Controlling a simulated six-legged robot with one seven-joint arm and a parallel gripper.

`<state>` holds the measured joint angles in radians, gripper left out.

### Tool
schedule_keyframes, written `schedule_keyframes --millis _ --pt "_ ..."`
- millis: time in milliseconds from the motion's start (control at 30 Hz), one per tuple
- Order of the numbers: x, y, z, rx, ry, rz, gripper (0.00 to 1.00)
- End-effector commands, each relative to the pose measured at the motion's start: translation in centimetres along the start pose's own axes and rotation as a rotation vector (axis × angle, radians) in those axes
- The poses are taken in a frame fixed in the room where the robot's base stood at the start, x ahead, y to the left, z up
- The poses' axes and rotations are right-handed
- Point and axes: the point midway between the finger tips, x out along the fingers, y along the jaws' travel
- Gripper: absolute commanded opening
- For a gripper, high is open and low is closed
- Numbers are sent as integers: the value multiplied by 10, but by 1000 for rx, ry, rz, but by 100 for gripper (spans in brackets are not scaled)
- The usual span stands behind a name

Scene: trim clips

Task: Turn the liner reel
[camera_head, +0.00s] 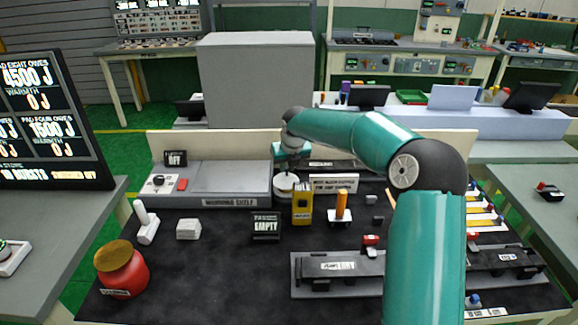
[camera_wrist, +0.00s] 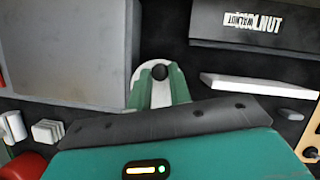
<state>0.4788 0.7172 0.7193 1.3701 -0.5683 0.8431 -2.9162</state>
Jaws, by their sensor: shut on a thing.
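A white round piece, which I take to be the liner reel (camera_head: 283,187), sits on the dark bench mat just right of the grey warming shelf. In the head view my gripper (camera_head: 285,172) is small and the contact is hard to see.
The warming shelf (camera_head: 222,183) stands close on the left. A walnut-labelled dark block (camera_wrist: 250,28) lies nearby. A red jar (camera_head: 122,272) stands front left.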

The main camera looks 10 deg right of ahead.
Motion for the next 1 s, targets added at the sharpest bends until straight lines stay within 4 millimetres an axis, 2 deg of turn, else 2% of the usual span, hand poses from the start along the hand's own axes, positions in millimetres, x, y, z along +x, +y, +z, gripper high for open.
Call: schedule_keyframes --millis 300,800,833,900,1000 --pt "2 4 0 -108 5 49 0" --pt "2 4 -1 -126 7 53 0" --pt "2 4 -1 -126 7 53 26" --pt "2 4 -1 -125 7 53 39" --pt "1 3 0 -125 5 52 41"
